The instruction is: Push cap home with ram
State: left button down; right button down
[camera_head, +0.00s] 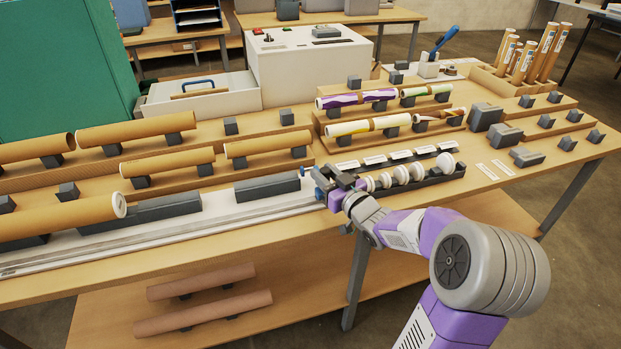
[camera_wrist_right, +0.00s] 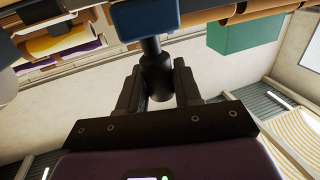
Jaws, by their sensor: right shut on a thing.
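My right gripper (camera_head: 326,184) is at the right end of the long pale rail (camera_head: 215,216). In the right wrist view my right gripper (camera_wrist_right: 158,84) is shut on the dark round handle (camera_wrist_right: 157,72) of the ram, whose blue block (camera_wrist_right: 146,18) lies just beyond the fingers. In the head view a blue part of the ram (camera_head: 302,171) shows beside the gripper; the rest is mostly hidden. A brown tube (camera_head: 60,222) lies on the rail's dark cradles at the left. A white cap (camera_head: 119,205) sits at its right end, well apart from the gripper; how deep it sits I cannot tell. My left gripper is not in view.
Between tube and gripper, dark cradle blocks (camera_head: 267,188) stand along the rail. A dark rack of several white caps (camera_head: 447,163) stands right of the gripper. More brown tubes (camera_head: 168,163) lie on holders behind. A white laminator box (camera_head: 308,75) stands at the back.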

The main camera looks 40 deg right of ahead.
jog(key=shift+s+d, duration=0.1)
jog(key=shift+d, duration=0.2)
jog(key=c, duration=0.9)
grip_release()
jog(key=shift+d, duration=0.1)
jog(key=s, duration=0.2)
jog(key=s+p, duration=0.1)
jog(key=s, duration=0.3)
jog(key=shift+s+a+p, duration=0.3)
jog(key=shift+a+p, duration=0.05)
jog(key=shift+s+a, duration=0.1)
jog(key=shift+s, duration=0.35)
